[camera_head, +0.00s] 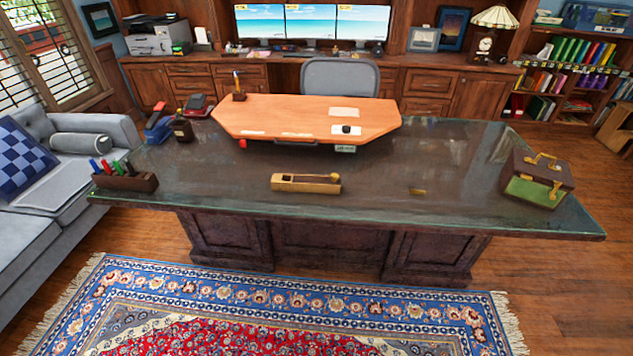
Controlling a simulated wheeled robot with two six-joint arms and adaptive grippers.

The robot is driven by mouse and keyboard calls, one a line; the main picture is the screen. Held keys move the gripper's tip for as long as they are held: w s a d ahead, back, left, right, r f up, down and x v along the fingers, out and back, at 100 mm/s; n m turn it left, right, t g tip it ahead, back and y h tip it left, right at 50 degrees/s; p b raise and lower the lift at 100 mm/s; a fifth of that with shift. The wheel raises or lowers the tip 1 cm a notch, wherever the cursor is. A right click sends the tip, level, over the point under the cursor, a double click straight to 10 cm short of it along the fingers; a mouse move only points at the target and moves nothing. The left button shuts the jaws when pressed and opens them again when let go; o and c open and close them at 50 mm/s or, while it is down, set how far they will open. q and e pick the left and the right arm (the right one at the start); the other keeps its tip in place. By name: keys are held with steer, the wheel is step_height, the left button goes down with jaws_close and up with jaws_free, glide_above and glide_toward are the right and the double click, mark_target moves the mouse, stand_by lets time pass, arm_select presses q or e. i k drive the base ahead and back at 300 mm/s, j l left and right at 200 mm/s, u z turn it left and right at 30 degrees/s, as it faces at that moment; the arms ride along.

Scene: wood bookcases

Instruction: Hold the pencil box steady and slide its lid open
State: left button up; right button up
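A long, narrow light-wood pencil box (306,187) lies on the dark glass-topped desk (385,178), near the middle of its front edge. Its long side faces me. Its top shows darker patches toward the left, and a small round tan knob sits at its right end. It is too small to tell how far the lid is open. Neither of my grippers is in view, and nothing touches the box.
A pen holder (126,181) stands at the desk's left end and a green-and-brown case (537,178) at the right. A small brass piece (417,191) lies right of the box. A raised orange wooden board (300,110) is behind. Desk space around the box is clear.

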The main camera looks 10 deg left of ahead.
mark_target(334, 179)
steer(key=i+j, duration=0.3)
steer(key=i, duration=0.2)
steer(key=i+j+z, duration=0.15)
steer(key=i, duration=0.4)
steer(key=j, duration=0.1)
